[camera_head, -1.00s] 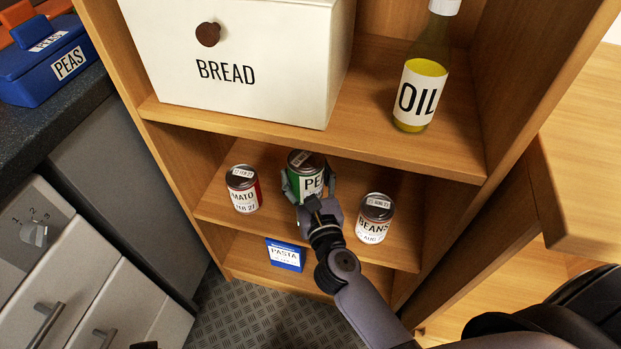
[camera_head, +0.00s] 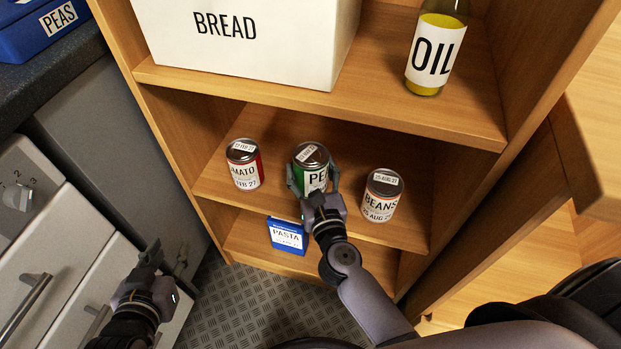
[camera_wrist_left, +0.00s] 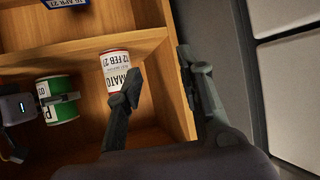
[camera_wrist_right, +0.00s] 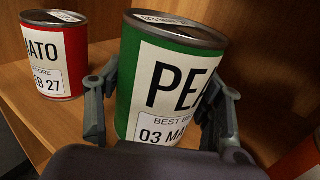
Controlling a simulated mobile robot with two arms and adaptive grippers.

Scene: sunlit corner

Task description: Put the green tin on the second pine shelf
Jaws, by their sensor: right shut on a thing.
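The green tin (camera_head: 311,170), labelled PEAS in part, is upright at the pine shelf (camera_head: 225,190) between a red tomato tin (camera_head: 244,165) and a beans tin (camera_head: 381,195). My right gripper (camera_head: 314,187) is shut around the green tin's sides; the right wrist view shows a finger on each side of the tin (camera_wrist_right: 165,85). Whether its base touches the board is hidden. My left gripper (camera_head: 150,265) is apart from the shelves at lower left; in the left wrist view (camera_wrist_left: 158,70) its fingers are spread and empty.
A white BREAD box (camera_head: 245,45) and an OIL bottle (camera_head: 437,50) stand on the board above. A blue PASTA box (camera_head: 287,236) is on the board below. Grey drawers (camera_head: 60,260) lie left, close to my left gripper. A wooden side panel (camera_head: 530,110) bounds the right.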

